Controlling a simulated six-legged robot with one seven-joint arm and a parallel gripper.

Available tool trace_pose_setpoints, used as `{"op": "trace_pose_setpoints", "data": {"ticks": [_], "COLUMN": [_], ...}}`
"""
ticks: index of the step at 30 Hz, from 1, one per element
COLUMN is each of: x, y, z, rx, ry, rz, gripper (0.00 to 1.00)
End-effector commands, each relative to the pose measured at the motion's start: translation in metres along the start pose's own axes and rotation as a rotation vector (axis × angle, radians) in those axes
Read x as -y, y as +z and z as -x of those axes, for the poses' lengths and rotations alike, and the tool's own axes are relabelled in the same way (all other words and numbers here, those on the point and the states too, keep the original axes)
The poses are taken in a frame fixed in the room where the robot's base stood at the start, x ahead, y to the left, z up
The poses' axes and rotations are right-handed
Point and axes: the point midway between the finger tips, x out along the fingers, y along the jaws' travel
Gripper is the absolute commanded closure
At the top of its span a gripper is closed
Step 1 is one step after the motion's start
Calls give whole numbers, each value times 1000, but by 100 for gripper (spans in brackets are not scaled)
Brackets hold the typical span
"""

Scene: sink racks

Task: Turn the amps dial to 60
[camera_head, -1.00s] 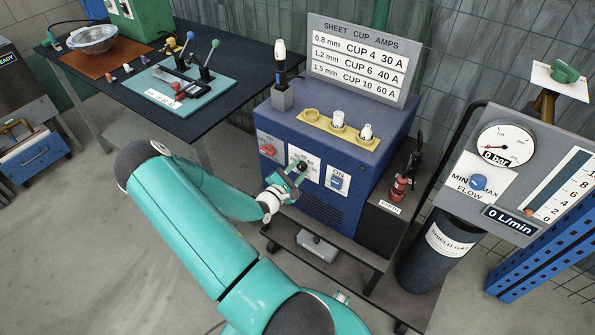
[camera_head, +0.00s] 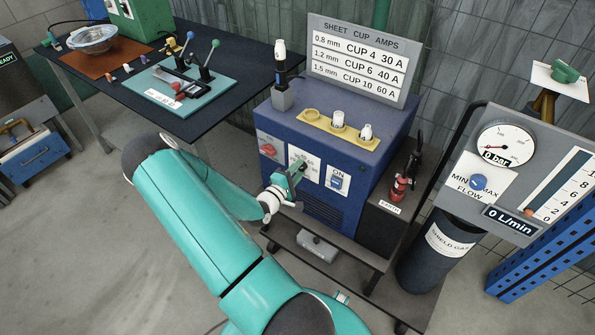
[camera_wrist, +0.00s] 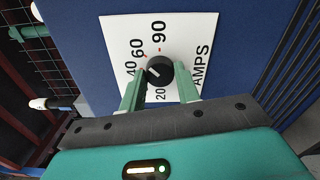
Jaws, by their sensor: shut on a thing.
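The amps dial is a black round knob (camera_wrist: 160,70) on a white plate (camera_wrist: 112,30) marked 20, 40, 60 and 90 in the wrist view. A pale pointer mark shows on the knob's left part, roughly toward the 40 side; its exact reading is hard to tell. My gripper (camera_wrist: 160,82) is shut on the dial, with one green finger on each side of it. In the head view my gripper (camera_head: 298,170) is at the blue machine's front (camera_head: 320,205) and hides most of the dial.
A red knob (camera_head: 268,150) sits left of the amps plate and a blue ON switch (camera_head: 336,182) close to its right. A sign (camera_head: 358,60) on the machine lists 0.8 mm 30 A, 1.2 mm 40 A and 1.5 mm 60 A. A dark table (camera_head: 225,110) stands behind left.

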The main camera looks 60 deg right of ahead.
Motion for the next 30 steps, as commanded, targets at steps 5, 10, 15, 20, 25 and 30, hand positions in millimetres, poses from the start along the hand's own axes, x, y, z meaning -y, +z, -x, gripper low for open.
{"op": "trace_pose_setpoints", "data": {"ticks": [5, 10, 15, 20, 25, 30], "x": [0, 0, 0, 0, 0, 1], "y": [-1, -1, -1, 0, 0, -1], "z": [1, 1, 1, 1, 1, 16], "rx": [-2, -2, -2, -1, -1, -3], "ry": [-1, -1, -1, 0, 0, -2], "rz": [-9, -8, -8, -8, -8, -7], "gripper": [91, 91, 52, 46, 46, 46]}}
